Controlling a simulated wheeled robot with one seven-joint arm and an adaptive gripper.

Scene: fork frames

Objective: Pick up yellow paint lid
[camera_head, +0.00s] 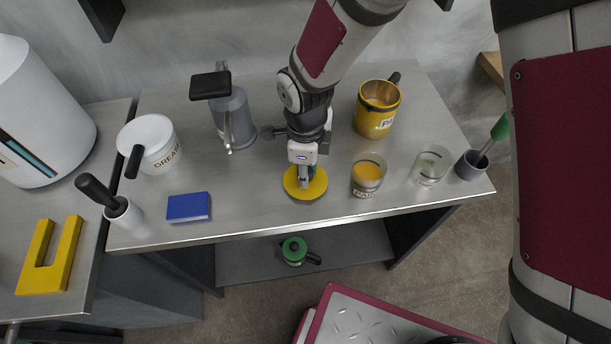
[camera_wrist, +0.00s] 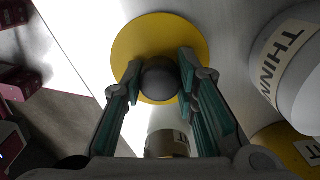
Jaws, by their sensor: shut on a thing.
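The yellow paint lid (camera_head: 305,190) is a flat round disc near the front edge of the steel table, between a blue block and a glass of orange paint. In the wrist view the lid (camera_wrist: 140,45) shows as a yellow disc with a dark round knob (camera_wrist: 160,78) at its middle. My gripper (camera_head: 306,176) is directly over the lid, and in the wrist view its fingers (camera_wrist: 160,82) are shut on the knob from both sides. I cannot tell whether the lid touches the table or is slightly above it.
The glass of orange paint (camera_head: 367,175) stands close right of the lid. A yellow paint pot (camera_head: 376,108) stands behind it. A clear jar (camera_head: 430,166) and grey cup (camera_head: 471,166) are further right. The blue block (camera_head: 188,207) lies left; a grey canister (camera_head: 233,118) stands behind.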

